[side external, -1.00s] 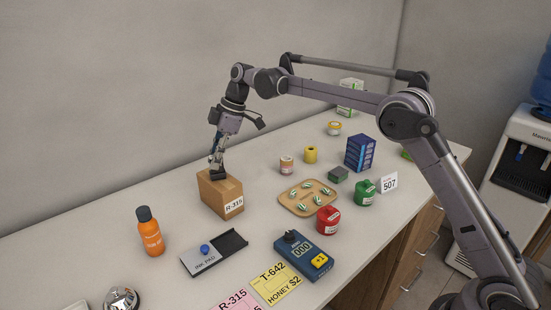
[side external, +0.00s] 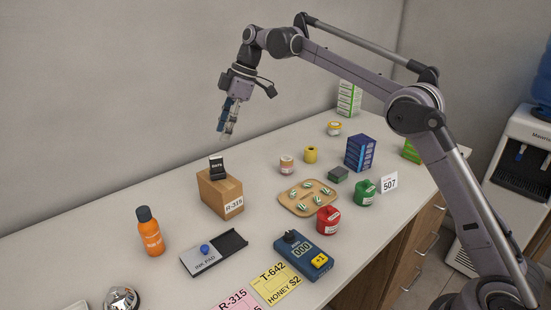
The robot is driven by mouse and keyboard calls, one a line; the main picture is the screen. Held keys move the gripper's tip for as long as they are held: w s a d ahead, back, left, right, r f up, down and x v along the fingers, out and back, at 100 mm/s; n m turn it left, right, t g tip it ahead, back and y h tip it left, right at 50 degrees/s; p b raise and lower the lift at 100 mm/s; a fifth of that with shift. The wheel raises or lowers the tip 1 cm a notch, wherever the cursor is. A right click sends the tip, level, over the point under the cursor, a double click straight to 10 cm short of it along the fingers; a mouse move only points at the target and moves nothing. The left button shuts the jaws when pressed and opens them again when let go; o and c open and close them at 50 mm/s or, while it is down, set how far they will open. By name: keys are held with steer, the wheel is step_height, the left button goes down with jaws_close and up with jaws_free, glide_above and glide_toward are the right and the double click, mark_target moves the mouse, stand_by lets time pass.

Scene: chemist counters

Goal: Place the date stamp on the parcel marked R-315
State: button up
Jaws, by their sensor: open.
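The date stamp (side external: 217,167) is a small black block with a pale label. It stands on top of the brown cardboard parcel (side external: 211,194). The parcel's front label reads R-315. My gripper (side external: 224,136) is open and empty, pointing down above the stamp and slightly to its right, clear of it.
An orange bottle (side external: 150,231) and an ink pad (side external: 213,252) with its lid are in front of the parcel. A wooden tray (side external: 286,208) of small striped items, red (side external: 327,220) and green (side external: 364,193) jars, and a blue counter device (side external: 304,255) stand to the right. Counter behind the parcel is clear.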

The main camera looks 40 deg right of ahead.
steer(key=s+d+r+m+t+h, duration=0.1)
steer(key=s+d+r+m, duration=0.2)
steer(key=s, duration=0.5)
steer(key=s+d+r+m+t+h, duration=0.15)
steer(key=s+m, duration=0.25)
steer(key=s, duration=0.4)
steer(key=s+d+f+m+t+h, duration=0.1)
steer(key=s+d+f+m, duration=0.1)
steer(key=s+f, duration=0.5)
steer(key=s+d+f+m+t, duration=0.2)
steer(key=s+f+m, duration=0.2)
steer(key=s+f, duration=0.3)
steer(key=s, duration=0.3)
steer(key=shift+s+d+f+h, duration=0.25)
steer(key=shift+h, duration=0.1)
